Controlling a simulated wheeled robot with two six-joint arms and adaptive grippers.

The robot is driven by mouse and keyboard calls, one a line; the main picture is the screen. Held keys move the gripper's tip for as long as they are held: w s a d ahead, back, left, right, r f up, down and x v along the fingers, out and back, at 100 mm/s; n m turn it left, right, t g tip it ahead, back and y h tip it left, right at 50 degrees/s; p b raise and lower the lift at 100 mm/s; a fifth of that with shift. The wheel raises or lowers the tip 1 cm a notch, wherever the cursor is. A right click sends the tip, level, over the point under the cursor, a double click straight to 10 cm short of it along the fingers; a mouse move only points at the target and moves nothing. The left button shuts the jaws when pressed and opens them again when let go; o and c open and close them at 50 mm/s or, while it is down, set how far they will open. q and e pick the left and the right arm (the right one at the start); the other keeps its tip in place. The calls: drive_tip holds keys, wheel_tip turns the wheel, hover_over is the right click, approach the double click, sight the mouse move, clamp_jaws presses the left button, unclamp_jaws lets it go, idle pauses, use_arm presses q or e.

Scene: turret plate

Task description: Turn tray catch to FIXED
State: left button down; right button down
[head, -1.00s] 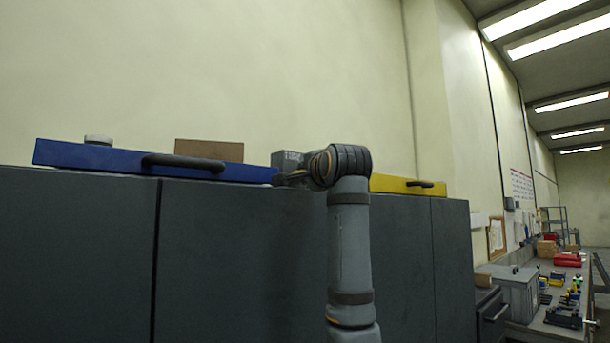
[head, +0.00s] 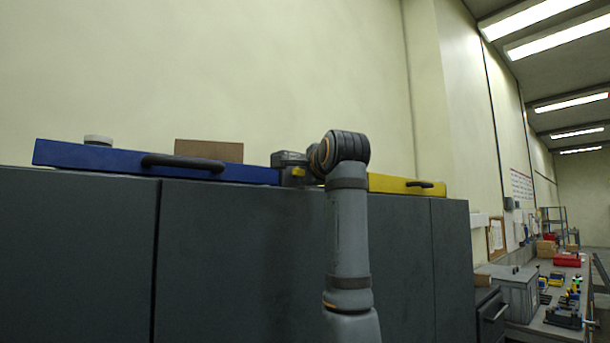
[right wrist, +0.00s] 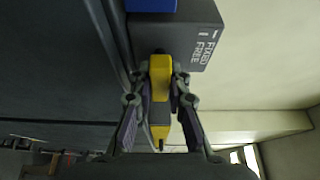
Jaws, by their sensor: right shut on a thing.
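The tray catch is a yellow lever (right wrist: 160,76) on a dark grey block (right wrist: 178,38) marked FIXED and FREE in white. In the right wrist view the lever runs down the picture from the block, between my finger pads. I cannot tell which mark it lines up with. My right gripper (right wrist: 162,78) is shut on the lever. In the head view the yellow lever (head: 299,172) shows beside the block (head: 290,158), with my right wrist to its right. The blue tray (head: 110,158) lies left of the block on the cabinet. My left gripper is not in view.
A yellow tray (head: 390,184) with a dark handle lies on the cabinet (head: 240,245) right of my arm. A brown box (head: 209,151) and a pale round thing (head: 98,140) show at the blue tray. A cluttered bench (head: 545,325) stands far right.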

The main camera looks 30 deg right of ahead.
drive_tip(key=c, duration=1.3)
unclamp_jaws()
